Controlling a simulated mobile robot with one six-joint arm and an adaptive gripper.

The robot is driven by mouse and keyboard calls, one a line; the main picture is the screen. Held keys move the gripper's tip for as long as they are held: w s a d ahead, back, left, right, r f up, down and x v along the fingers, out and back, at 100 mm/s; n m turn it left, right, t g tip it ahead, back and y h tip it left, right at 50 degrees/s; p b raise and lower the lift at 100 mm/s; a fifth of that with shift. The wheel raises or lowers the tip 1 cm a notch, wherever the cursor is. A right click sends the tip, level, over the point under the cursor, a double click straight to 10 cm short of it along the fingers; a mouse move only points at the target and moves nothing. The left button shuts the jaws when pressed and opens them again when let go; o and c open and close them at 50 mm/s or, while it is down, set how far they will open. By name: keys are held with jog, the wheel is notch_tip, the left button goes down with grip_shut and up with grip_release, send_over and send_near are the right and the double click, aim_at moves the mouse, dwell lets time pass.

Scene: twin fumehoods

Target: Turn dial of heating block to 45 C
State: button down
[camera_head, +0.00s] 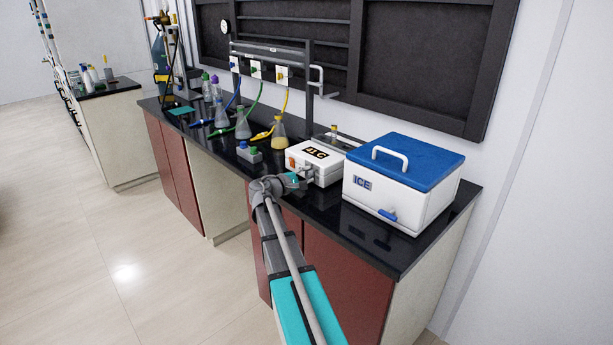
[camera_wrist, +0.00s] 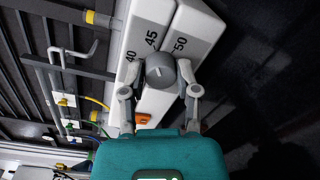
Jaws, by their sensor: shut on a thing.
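The heating block (camera_head: 322,170) is a white box on the black bench, left of the ice box. In the wrist view its white face (camera_wrist: 152,104) carries the numbers 40, 45 and 50 around a round grey dial (camera_wrist: 160,70). The dial has a pale mark on its face; I cannot tell exactly which number it points to. My gripper (camera_wrist: 163,74) has one finger on each side of the dial and is shut on it. In the head view my gripper (camera_head: 297,180) is at the block's front, and hides the dial.
The white ice box (camera_head: 395,198) with a blue lid stands close on the right. To the left are a small grey device (camera_head: 249,154) and flasks (camera_head: 280,136) with coloured hoses. The bench's front edge lies under my arm.

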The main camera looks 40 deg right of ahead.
jog(key=shift+c, duration=1.7)
grip_release()
jog(key=shift+n, duration=0.4)
jog(key=n, duration=0.4)
jog(key=shift+n, duration=0.4)
jog(key=n, duration=0.5)
jog(key=shift+w+b, duration=0.1)
jog(key=shift+b, duration=0.25)
jog(key=a, duration=1.4)
jog(key=s+a+f+m+y+p, duration=0.3)
jog(key=s+a+m+y+p, duration=0.2)
jog(key=a, duration=0.3)
jog(key=s+a+f+m+y+p, duration=0.3)
jog(key=s+a+m+y+p, duration=0.2)
jog(key=a, duration=0.4)
jog(key=shift+s+m+g+y, duration=0.35)
jog(key=shift+m+y, duration=0.25)
jog(key=shift+y, duration=0.2)
